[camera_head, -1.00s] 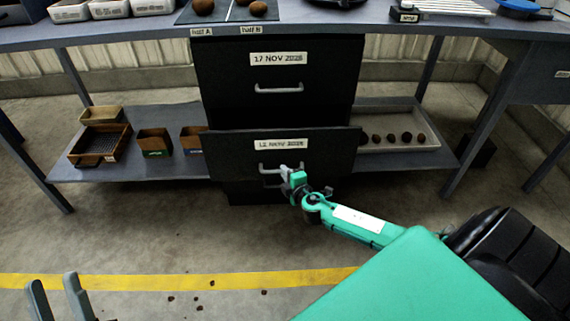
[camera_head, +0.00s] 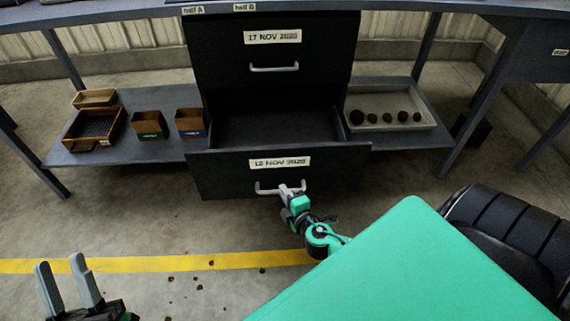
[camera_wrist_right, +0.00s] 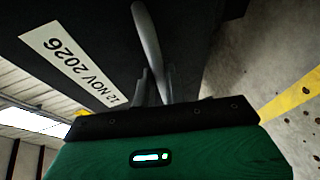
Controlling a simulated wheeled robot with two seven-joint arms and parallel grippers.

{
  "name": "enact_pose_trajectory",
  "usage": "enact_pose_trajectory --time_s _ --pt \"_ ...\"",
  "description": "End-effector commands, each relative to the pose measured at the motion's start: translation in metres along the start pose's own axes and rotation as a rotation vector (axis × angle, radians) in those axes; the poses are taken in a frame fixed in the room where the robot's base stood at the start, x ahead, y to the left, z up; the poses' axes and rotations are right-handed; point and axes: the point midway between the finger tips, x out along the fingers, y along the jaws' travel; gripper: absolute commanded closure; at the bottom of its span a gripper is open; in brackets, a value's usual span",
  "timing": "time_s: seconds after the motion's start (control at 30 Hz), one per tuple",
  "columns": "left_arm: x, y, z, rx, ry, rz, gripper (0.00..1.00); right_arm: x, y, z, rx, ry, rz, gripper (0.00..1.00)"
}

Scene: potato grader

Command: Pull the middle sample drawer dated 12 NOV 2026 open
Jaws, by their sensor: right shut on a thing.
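The black middle drawer (camera_head: 230,180), labelled 12 NOV 2026 (camera_head: 279,163), stands well out from the cabinet, and its empty-looking inside (camera_head: 275,120) shows from above. My right gripper (camera_head: 291,190) is shut on its grey bar handle (camera_head: 266,188), near the handle's right end. In the right wrist view the fingers (camera_wrist_right: 155,88) close around the handle (camera_wrist_right: 147,38), beside the label (camera_wrist_right: 72,66). My left gripper (camera_head: 70,285) is open and empty at the lower left, over the floor, away from the drawer.
A closed drawer labelled 17 NOV 2026 (camera_head: 225,55) sits above. The lower shelf (camera_head: 165,150) holds small boxes on the left and a tray of potatoes (camera_head: 432,120) on the right. Table legs stand at both sides. Open floor with a yellow line (camera_head: 200,263) lies in front.

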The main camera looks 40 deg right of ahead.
Motion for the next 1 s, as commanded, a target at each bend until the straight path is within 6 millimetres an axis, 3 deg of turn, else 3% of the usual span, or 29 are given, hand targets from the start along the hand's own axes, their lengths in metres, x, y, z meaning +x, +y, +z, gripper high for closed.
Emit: enact_pose_trajectory --time_s 0.27,0.3,0.4,0.77,1.0 --pt "0.001 0.000 -0.001 0.002 0.005 0.000 0.64 0.000 -0.001 0.000 0.000 -0.001 -0.001 1.00" --pt "0.001 0.000 -0.001 0.002 0.006 0.000 0.64 0.000 -0.001 0.000 0.000 -0.001 -0.001 0.86" --pt "0.001 -0.001 -0.001 0.002 0.006 0.000 0.64 0.000 -0.001 0.000 0.000 -0.001 -0.001 0.66" --pt "0.001 -0.001 -0.001 0.003 0.003 0.000 0.64 -0.003 0.000 0.000 0.000 0.000 -0.001 0.66" --pt "0.002 -0.001 0.003 0.000 -0.022 0.000 0.64 -0.032 -0.001 0.000 0.002 0.000 -0.003 0.66"
